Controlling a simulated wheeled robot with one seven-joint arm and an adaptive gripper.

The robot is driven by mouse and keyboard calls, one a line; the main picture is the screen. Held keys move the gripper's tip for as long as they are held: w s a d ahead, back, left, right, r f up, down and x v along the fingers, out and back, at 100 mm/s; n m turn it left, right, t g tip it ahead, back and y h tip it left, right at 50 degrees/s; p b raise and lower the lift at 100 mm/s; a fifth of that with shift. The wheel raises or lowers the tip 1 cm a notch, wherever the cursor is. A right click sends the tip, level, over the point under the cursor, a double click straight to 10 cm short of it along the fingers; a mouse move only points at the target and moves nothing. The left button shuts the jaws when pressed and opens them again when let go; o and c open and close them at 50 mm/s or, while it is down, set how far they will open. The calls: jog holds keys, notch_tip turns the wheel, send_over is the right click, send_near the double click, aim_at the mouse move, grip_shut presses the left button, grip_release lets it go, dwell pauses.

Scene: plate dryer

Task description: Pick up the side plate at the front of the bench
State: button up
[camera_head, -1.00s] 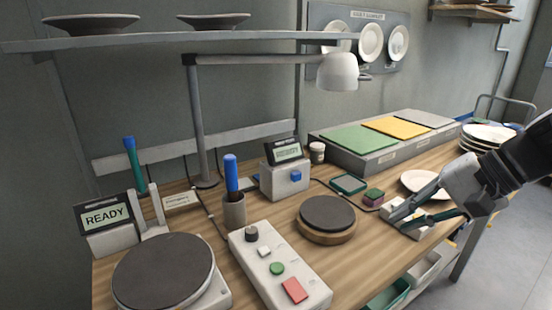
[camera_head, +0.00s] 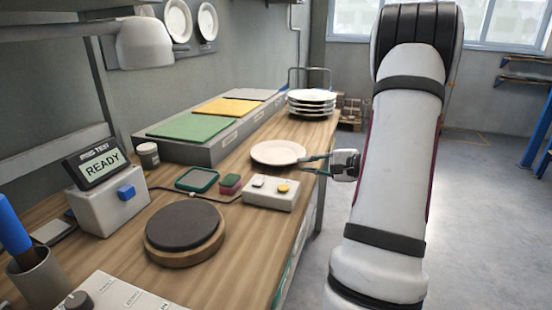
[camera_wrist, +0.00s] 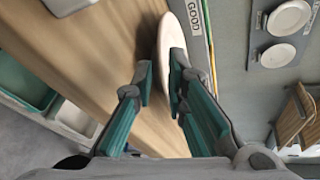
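The side plate (camera_head: 278,152) is white and lies by the bench's (camera_head: 250,240) front edge, beyond a small white button box. In the wrist view the plate (camera_wrist: 170,42) shows as a narrow, steeply foreshortened oval. My gripper (camera_head: 304,165) is at the plate's right-hand rim in the head view, its green-padded fingers pointing left at it. In the wrist view my gripper (camera_wrist: 161,78) is open, with a gap between the left finger and the plate. The right finger overlaps part of the plate in the picture; I cannot tell whether it touches.
A stack of plates (camera_head: 311,103) stands farther back. The button box (camera_head: 271,192), a sponge (camera_head: 230,183) and a round dark-topped stand (camera_head: 185,232) are nearer. A raised block with green (camera_head: 193,127) and yellow (camera_head: 223,106) pads runs behind. Open floor lies right of the bench.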

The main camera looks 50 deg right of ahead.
aim_at(285, 165)
jog(key=x, duration=0.9)
jog(key=shift+s+a+b, duration=0.1)
jog(key=shift+a+b, duration=0.15)
jog(key=shift+b, duration=0.1)
grip_shut()
jog(key=shift+r, duration=0.1)
